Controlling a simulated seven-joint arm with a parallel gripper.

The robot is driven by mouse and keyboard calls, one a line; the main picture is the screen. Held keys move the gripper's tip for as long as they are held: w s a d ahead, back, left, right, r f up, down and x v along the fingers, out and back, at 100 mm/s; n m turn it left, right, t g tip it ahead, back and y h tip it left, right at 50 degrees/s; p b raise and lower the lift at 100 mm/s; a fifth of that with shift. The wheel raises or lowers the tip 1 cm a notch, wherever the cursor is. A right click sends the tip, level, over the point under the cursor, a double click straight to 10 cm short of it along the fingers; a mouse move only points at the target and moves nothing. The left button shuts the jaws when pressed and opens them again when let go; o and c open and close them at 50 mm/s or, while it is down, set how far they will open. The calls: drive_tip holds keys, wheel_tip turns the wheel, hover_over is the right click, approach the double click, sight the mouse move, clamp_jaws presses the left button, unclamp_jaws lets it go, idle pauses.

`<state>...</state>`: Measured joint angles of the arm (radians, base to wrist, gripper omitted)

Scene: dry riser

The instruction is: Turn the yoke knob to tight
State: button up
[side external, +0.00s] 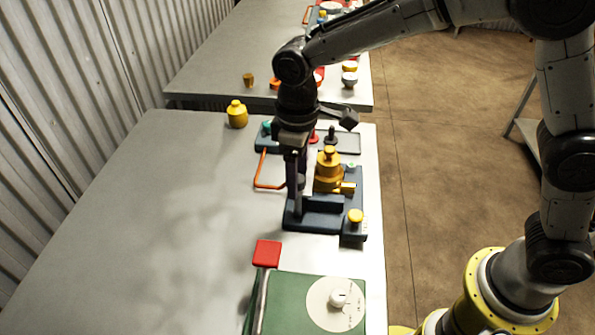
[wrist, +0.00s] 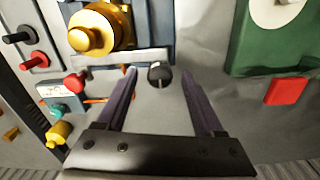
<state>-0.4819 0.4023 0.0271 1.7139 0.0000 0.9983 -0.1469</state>
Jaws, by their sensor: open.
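The blue-grey fixture (side external: 322,222) stands near the table's right edge in the side view, bearing a brass body with a yellow top knob (side external: 328,155). The brass knob shows at upper left in the wrist view (wrist: 92,33). A small black knob with a pale line (wrist: 160,75) lies between my fingertips in the wrist view. It looks like the yoke knob, but no label is readable. My gripper (side external: 297,205) points down at the fixture's left part, and its fingers hide the black knob in the side view. My gripper (wrist: 160,72) is open; contact cannot be told.
A green box with a white dial (side external: 338,299) and a red block (side external: 267,253) stand at the front. A yellow knob (side external: 355,216) is on the fixture's right. An orange handle (side external: 259,170) and yellow bottle (side external: 237,114) are behind. The table's left is clear.

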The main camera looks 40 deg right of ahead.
clamp_jaws()
idle(0.3)
drive_tip(key=shift+m, duration=0.3)
drive_tip(key=m, duration=0.4)
drive_tip(key=shift+r+m, duration=0.1)
drive_tip(key=shift+m, duration=0.2)
drive_tip(key=m, duration=0.4)
drive_tip(key=shift+m, duration=0.3)
drive_tip(key=m, duration=1)
